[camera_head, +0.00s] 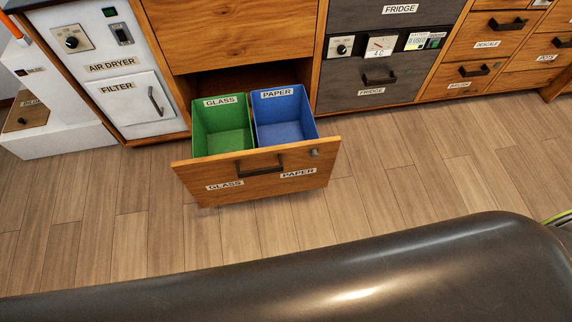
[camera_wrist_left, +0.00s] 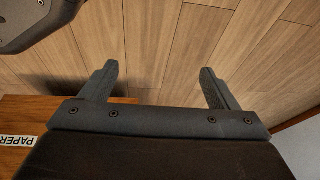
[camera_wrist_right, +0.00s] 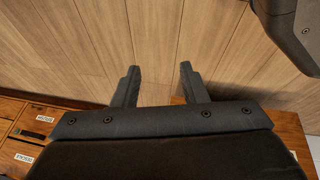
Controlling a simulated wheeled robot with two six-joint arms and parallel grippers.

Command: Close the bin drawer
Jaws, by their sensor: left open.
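The bin drawer (camera_head: 250,178) is pulled out from the wooden cabinet in the head view. Its front has a dark handle (camera_head: 260,166) and labels GLASS and PAPER. Inside are a green GLASS bin (camera_head: 222,127) and a blue PAPER bin (camera_head: 284,116). In the left wrist view, part of the wooden drawer front with a PAPER label (camera_wrist_left: 16,141) shows at lower left. My left gripper (camera_wrist_left: 158,70) is open and empty over the floor. My right gripper (camera_wrist_right: 160,68) is partly open and empty over the floor. Neither gripper shows in the head view.
A white air dryer and filter panel (camera_head: 112,85) stands left of the drawer. Grey fridge fronts (camera_head: 350,95) and wooden drawers (camera_head: 485,45) are to the right. The plank floor (camera_head: 390,170) before the drawer is clear. A large dark part of mine fills the bottom.

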